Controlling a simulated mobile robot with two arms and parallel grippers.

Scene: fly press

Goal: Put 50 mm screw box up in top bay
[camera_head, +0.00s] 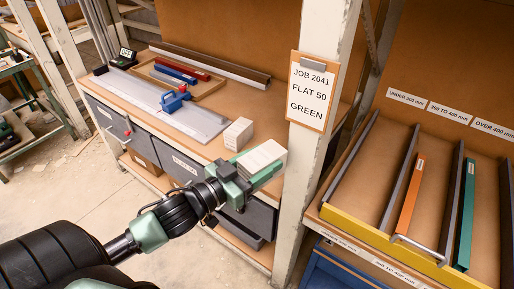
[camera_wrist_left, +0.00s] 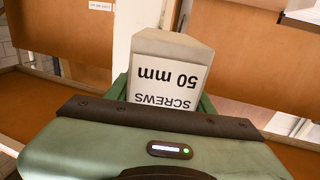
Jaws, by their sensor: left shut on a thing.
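My left gripper (camera_head: 256,172) is shut on a pale box (camera_head: 262,156) and holds it in front of the workbench's right end, beside the white post. In the left wrist view the box (camera_wrist_left: 168,68) shows a white label reading "SCREWS 50 mm", upside down, between the green fingers (camera_wrist_left: 165,100). A second, smaller-looking pale box (camera_head: 238,133) stands on the bench just behind the held one; its label cannot be read. My right gripper is not in view. I cannot tell which place is the top bay.
The white post (camera_head: 318,110) carries a clipboard (camera_head: 312,92) reading "JOB 2041 FLAT 50 GREEN". At right, a sloped rack (camera_head: 350,222) holds an orange bar (camera_head: 409,195) and a green bar (camera_head: 465,215). A tray (camera_head: 175,77) and a blue tool (camera_head: 173,102) occupy the bench (camera_head: 215,150).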

